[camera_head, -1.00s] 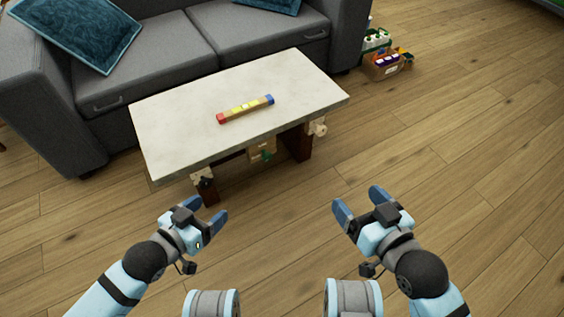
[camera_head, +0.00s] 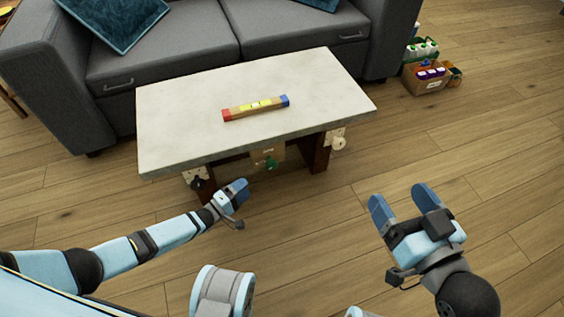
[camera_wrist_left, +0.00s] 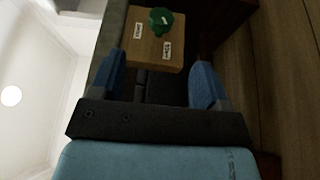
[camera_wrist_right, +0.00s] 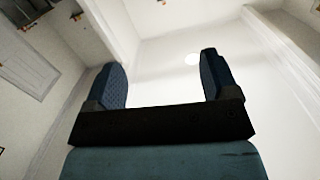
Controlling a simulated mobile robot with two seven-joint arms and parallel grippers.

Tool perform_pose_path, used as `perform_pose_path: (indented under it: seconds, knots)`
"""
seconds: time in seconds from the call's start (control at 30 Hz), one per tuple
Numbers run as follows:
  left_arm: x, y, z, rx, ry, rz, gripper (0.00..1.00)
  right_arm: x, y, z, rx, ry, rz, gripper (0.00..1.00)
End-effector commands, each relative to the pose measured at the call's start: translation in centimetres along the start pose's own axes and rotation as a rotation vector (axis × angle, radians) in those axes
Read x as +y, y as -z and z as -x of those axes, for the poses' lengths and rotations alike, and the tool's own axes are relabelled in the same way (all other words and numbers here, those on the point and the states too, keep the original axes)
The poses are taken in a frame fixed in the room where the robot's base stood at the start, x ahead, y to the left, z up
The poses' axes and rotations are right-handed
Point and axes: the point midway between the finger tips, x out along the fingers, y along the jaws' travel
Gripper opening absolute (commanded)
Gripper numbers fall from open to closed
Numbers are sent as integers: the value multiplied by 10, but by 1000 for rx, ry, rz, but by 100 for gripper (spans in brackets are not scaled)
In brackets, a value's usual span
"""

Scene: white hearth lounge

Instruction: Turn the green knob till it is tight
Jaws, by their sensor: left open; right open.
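The green knob (camera_head: 271,163) sits on the front of a small wooden block (camera_head: 262,155) under the near edge of the table. In the left wrist view the lobed green knob (camera_wrist_left: 161,20) shows on the wooden block (camera_wrist_left: 150,50), which bears white labels too small to read. My left gripper (camera_head: 240,190) is open, a little in front of and to the left of the knob, apart from it. In its wrist view the knob lies ahead, between the lines of the two blue fingers. My right gripper (camera_head: 397,198) is open and empty, over the floor to the right.
The stone-topped table (camera_head: 180,125) carries a level-like bar (camera_head: 255,108) with red and blue ends. A black knob (camera_head: 198,184) and a white knob (camera_head: 339,143) sit beside the table legs. A grey sofa (camera_head: 190,45) stands behind.

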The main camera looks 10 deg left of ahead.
Motion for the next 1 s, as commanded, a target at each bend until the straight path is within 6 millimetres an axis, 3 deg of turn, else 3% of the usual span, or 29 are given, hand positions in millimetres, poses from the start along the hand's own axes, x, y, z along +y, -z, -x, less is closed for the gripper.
perform_pose_path:
  seconds: [0.13, 0.27, 0.7, 1.0]
  knots:
    - [-7, 9, -1, -1, -14, 48, 70, 0, -1, 0, 7, 4, 5, 80]
    - [-7, 10, -14, -2, -17, 52, 70, 2, -1, -1, 20, 3, 29, 80]
    - [-8, 9, -104, -1, -16, 49, 70, 17, 2, -8, 120, -7, 213, 80]
    - [-6, 9, -134, -1, -13, 50, 70, 21, 8, -11, 167, -13, 286, 80]
